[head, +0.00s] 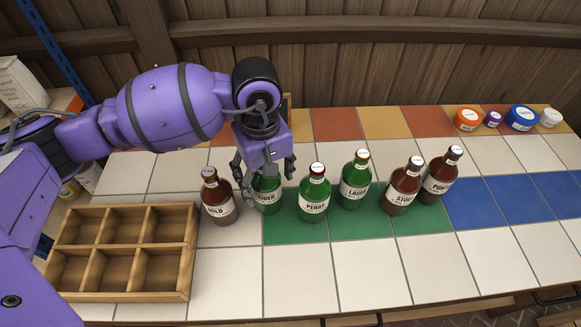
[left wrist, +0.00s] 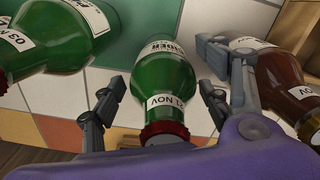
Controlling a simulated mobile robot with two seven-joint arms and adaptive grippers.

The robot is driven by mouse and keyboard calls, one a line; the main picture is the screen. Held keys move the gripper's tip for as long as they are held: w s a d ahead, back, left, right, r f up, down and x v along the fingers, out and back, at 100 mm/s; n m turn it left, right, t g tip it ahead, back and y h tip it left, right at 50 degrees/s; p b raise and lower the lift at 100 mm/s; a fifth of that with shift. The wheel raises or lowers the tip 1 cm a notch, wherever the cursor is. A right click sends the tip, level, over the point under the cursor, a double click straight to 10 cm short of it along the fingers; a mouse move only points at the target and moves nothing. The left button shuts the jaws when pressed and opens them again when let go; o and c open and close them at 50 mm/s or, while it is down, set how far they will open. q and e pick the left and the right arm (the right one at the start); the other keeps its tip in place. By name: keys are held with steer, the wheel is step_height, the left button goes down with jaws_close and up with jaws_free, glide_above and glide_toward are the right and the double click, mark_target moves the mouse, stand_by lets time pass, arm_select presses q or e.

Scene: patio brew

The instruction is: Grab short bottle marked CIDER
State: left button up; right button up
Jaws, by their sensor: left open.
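A short green bottle (head: 266,199) stands on the tiled counter, partly hidden behind my left gripper in the head view. In the left wrist view the same bottle (left wrist: 163,75) has a white label that seems to read CIDER and a neck tag reading 11 NOV. My left gripper (head: 264,178) is open and comes down over this bottle from above. In the left wrist view the fingers (left wrist: 163,100) of the left gripper are spread on either side of its neck and shoulder, with gaps showing. My right gripper is not in view.
A brown bottle (head: 217,207) stands close on the left, and a green PERRY bottle (head: 313,204) on the right. A green LAGER bottle (head: 355,190), brown STOUT (head: 400,196) and PORTER bottle (head: 438,186) stand further right. An empty wooden crate (head: 122,297) is at left. Lids (head: 521,118) lie at the back right.

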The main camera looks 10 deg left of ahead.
arm_select(q)
steer(key=c, duration=1.6)
steer(key=shift+c, duration=0.7)
steer(key=shift+r, duration=0.15)
